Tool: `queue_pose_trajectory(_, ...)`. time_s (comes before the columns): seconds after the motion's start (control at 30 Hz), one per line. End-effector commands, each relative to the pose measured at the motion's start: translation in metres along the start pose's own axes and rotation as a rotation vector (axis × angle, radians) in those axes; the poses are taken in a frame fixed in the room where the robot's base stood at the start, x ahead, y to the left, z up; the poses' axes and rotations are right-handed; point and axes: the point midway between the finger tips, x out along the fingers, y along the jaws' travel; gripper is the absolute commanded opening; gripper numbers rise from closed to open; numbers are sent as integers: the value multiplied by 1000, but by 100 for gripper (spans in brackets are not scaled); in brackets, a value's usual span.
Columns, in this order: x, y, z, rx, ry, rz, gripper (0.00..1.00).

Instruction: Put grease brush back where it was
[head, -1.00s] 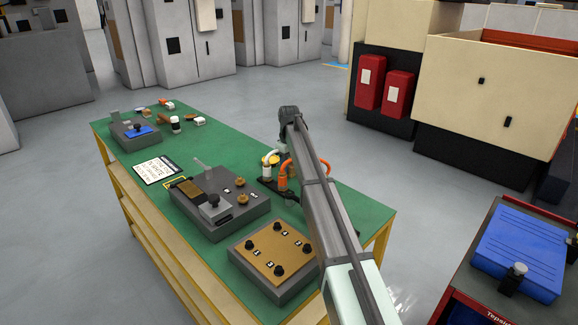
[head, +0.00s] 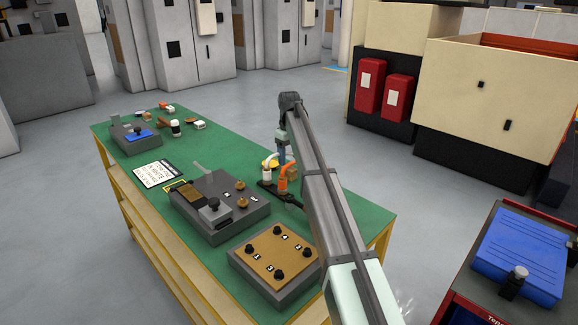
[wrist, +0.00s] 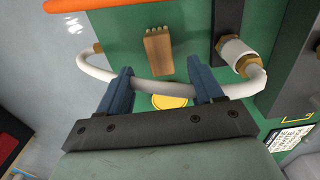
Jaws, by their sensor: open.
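A tan, wood-coloured piece with a notched end, which looks like the grease brush (wrist: 158,50), shows on the green table beyond my fingertips in the wrist view. In the head view a small tan piece (head: 293,173), probably the same, shows beside the orange hose. My gripper (wrist: 163,80) is open, with its two blue fingers apart and nothing gripped. The brush is apart from both fingers. In the head view my gripper (head: 286,153) is over the hoses near the table's far edge, partly hidden by my arm.
A white hose (wrist: 165,87) loops across the finger area, close to both fingers; contact is unclear. A yellow disc (wrist: 170,102) lies between them. An orange hose (head: 283,178) stands beside the white one. Grey fixture boxes (head: 222,222) occupy the table's (head: 185,150) front half.

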Motion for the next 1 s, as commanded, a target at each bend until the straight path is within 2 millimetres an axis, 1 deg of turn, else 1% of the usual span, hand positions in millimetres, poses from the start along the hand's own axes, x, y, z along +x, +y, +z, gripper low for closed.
queue_pose_trajectory(0.03, -12, 1, -1, 0, 1, 1, 66)
queue_pose_trajectory(0.2, -38, 0, -1, 0, 1, 1, 66)
queue_pose_trajectory(0.3, -49, 0, -1, 0, 0, 0, 66)
queue_pose_trajectory(0.43, -57, 0, 0, 0, 0, 0, 66)
queue_pose_trajectory(0.6, -61, 0, 0, 0, 0, 0, 66)
queue_pose_trajectory(0.87, -60, 1, 1, 2, 1, 1, 66)
queue_pose_trajectory(0.97, -50, 11, 7, 28, 16, 20, 66)
queue_pose_trajectory(1.0, -43, 20, 11, 48, 29, 36, 66)
